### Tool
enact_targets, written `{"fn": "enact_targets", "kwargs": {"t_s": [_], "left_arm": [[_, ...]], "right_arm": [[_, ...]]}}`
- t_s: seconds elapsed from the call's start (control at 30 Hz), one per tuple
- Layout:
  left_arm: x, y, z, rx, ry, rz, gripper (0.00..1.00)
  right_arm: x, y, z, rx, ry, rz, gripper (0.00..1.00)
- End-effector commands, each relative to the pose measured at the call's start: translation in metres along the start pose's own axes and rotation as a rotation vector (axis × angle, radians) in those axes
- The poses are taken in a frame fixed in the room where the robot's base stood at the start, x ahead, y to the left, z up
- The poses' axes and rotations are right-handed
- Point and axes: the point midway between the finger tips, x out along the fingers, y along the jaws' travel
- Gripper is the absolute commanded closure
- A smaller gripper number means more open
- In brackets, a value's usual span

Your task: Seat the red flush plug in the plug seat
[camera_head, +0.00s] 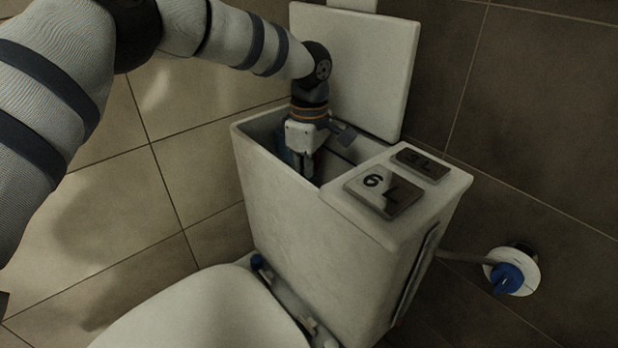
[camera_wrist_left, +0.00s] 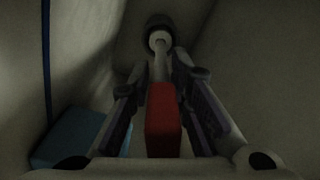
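The red flush plug shows as a red block (camera_wrist_left: 163,120) in the left wrist view, inside the tank. My left gripper (camera_wrist_left: 163,90) has its two dark fingers on either side of it, with narrow dark gaps between, so it looks open around the plug. In the head view my left gripper (camera_head: 303,162) reaches down into the open tank (camera_head: 300,215); the plug is hidden there. Beyond the plug in the wrist view is a pale rod ending in a ring at a dark round part (camera_wrist_left: 158,25); I cannot tell if this is the plug seat. My right gripper is not in view.
A blue block (camera_wrist_left: 75,138) lies left of the fingers. Tank walls are close around the gripper. Two plates, marked 6L (camera_head: 383,190) and 3L (camera_head: 422,164), lie on the tank's right top. A white lid (camera_head: 360,65) stands behind. A blue-handled valve (camera_head: 507,278) is at right.

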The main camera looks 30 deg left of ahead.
Motion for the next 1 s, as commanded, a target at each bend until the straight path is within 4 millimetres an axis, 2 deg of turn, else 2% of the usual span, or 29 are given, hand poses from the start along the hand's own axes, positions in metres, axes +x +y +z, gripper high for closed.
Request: {"fn": "enact_targets", "kwargs": {"t_s": [0.27,0.37,0.7,0.83,1.0], "left_arm": [[-0.001,0.000,0.000,0.000,0.000,0.000,0.71],[-0.008,0.000,0.000,0.000,0.000,0.002,0.71],[-0.095,0.001,0.001,-0.001,-0.002,0.004,0.71],[-0.116,0.001,0.000,0.000,0.000,0.002,0.71],[-0.124,0.000,0.000,0.000,0.000,0.000,0.71]], "right_arm": [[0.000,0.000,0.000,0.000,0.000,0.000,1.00],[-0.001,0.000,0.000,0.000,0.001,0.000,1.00],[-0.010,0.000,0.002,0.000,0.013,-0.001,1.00],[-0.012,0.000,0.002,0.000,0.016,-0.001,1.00],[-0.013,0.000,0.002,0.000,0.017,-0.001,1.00]]}}
